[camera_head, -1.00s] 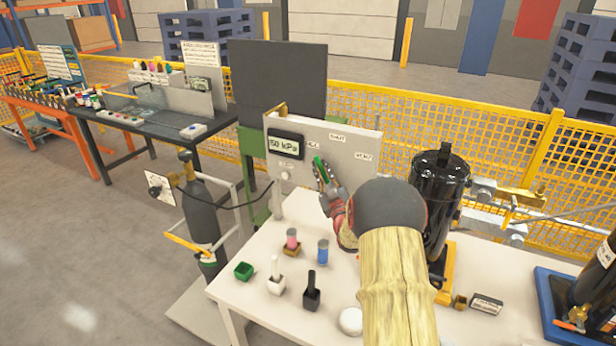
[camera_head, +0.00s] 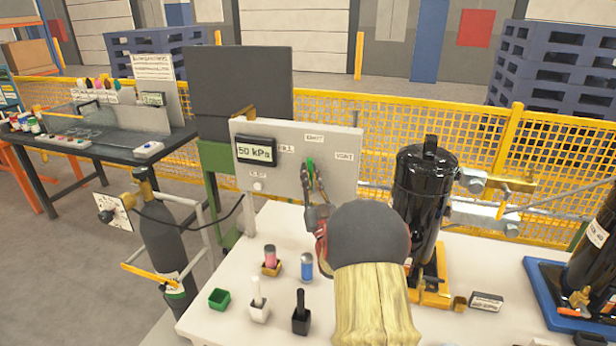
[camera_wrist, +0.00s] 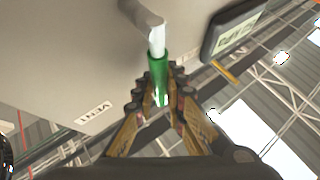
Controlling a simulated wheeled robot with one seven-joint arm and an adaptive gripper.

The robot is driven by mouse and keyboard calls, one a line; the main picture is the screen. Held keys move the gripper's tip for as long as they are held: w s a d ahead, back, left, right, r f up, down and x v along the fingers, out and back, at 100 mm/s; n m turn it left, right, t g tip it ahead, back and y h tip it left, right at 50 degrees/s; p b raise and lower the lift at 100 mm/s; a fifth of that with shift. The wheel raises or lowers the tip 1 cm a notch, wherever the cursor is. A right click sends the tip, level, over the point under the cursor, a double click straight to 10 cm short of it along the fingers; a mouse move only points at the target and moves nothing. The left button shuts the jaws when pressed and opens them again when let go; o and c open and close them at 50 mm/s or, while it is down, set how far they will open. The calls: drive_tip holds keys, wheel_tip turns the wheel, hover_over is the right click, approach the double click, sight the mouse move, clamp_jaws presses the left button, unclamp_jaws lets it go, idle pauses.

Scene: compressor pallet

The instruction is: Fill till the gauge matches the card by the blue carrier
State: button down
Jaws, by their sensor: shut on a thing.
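The gauge (camera_head: 256,151) on the grey panel (camera_head: 340,165) reads 50 kPa; part of it shows in the wrist view (camera_wrist: 232,32). The green valve handle (camera_head: 310,166) points up, close to the SHUT label (camera_head: 314,138), between FILL and VENT. My gripper (camera_head: 312,188) is shut on this handle, and the wrist view shows the fingers around the green sleeve (camera_wrist: 159,80). The blue carrier (camera_head: 545,290) at the right edge holds a black cylinder (camera_head: 585,260). I cannot read a card beside it; a small pale piece is cut off at the bottom edge.
A black tank (camera_head: 425,205) in a yellow carrier stands right of my arm. A grey gas bottle (camera_head: 165,240) stands left.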

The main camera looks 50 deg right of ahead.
drive_tip(key=c, duration=1.8)
unclamp_jaws()
drive_tip(key=v, duration=1.2)
drive_tip(key=shift+w, duration=0.1)
